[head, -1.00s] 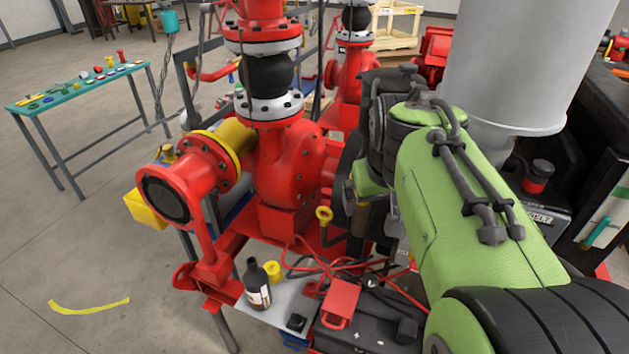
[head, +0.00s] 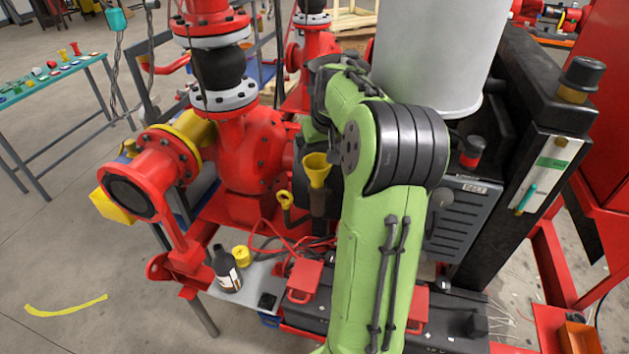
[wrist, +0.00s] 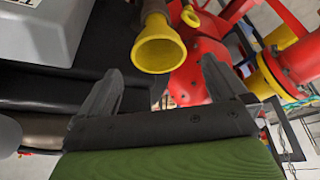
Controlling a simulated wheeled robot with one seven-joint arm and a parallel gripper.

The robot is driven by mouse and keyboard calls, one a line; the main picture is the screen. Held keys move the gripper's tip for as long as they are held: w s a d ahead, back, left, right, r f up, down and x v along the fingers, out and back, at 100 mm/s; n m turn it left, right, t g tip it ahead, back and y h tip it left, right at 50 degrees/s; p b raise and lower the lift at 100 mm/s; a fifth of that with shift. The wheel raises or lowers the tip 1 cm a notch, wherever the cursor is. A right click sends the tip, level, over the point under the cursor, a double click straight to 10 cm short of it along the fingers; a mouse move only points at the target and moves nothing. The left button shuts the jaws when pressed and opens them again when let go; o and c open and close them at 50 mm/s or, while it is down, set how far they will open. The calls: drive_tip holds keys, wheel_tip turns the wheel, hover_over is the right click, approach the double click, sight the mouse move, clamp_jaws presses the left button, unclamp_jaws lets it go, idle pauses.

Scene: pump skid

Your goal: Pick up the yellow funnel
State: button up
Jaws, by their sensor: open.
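The yellow funnel (head: 317,170) stands mouth up on a brown, tube-like part (head: 318,204), to the right of the red pump. In the wrist view the funnel (wrist: 159,52) shows its wide mouth just beyond the fingers, between them across the picture. My gripper (wrist: 160,80) is open and empty, with a finger to each side and a gap before the funnel. No contact shows. In the head view my green arm bends just right of the funnel, and my fingers are hidden there.
The red pump (head: 245,160) and its flanged pipe stand left of the funnel. A yellow ring (head: 285,198) is close by. A grey cylinder (head: 435,55) rises behind my arm. Below, a dark bottle (head: 225,270) and a yellow cap-like piece (head: 241,255) sit on a grey shelf.

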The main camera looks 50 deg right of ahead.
sight(318, 163)
drive_tip(key=x, duration=0.8)
drive_tip(key=shift+w+d+f, duration=0.15)
drive_tip(key=shift+f, duration=0.2)
drive_tip(key=shift+r, duration=0.1)
drive_tip(key=shift+c, duration=1.3)
drive_tip(key=c, duration=0.9)
drive_tip(key=shift+o, duration=0.2)
wheel_tip(318, 163, up, 10)
drive_tip(key=shift+p, duration=0.7)
